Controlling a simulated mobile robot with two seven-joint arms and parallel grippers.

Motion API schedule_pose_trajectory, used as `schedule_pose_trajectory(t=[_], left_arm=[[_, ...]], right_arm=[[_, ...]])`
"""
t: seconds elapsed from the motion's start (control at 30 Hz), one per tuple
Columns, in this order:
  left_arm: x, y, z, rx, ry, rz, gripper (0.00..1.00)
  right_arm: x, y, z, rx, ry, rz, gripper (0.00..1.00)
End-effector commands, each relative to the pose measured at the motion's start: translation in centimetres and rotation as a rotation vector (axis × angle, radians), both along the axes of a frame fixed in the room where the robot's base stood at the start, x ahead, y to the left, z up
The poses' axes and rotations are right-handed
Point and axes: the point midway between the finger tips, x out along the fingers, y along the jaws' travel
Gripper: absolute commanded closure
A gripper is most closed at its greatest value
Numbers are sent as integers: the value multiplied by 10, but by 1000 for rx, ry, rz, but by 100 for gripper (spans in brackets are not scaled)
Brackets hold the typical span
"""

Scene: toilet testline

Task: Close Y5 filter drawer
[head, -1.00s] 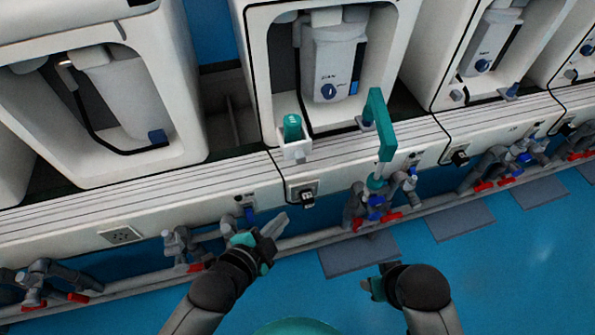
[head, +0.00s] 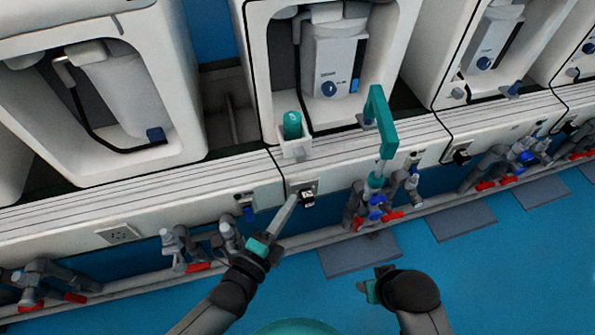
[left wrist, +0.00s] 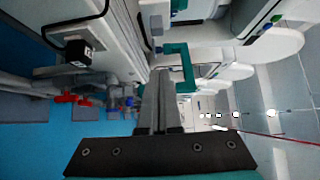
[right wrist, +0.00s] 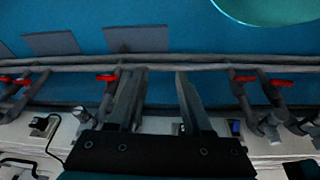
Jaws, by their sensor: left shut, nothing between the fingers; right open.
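The filter drawer (head: 296,151) is a small white holder with a teal cylinder (head: 291,125) in it. It stands out from the front lower left of the middle white unit in the head view. I cannot read a Y5 label. My left gripper (head: 293,198) is shut and empty. Its fingertips point up at the front panel, below the drawer and close to a black socket plug; I cannot tell whether they touch anything. The shut fingers show in the left wrist view (left wrist: 159,75). My right gripper (right wrist: 160,74) is open and empty, low and right of the left one.
A teal upright handle-like pipe (head: 381,122) rises right of the drawer, above valves with red handles (head: 392,215). The black plug (head: 308,198) sits on the white ledge panel. More white units stand on both sides.

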Motion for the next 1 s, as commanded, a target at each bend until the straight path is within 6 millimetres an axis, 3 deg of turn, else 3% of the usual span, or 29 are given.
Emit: schedule_pose_trajectory(t=[0.43,0.73,1.0], left_arm=[[59,-30,-2,-3,0,-1,100],[85,-19,-2,0,0,-1,100],[94,-16,-1,0,2,-1,100]], right_arm=[[9,1,49,10,-75,-2,50],[9,1,78,17,-120,-2,50],[7,2,89,20,-138,-1,50]])
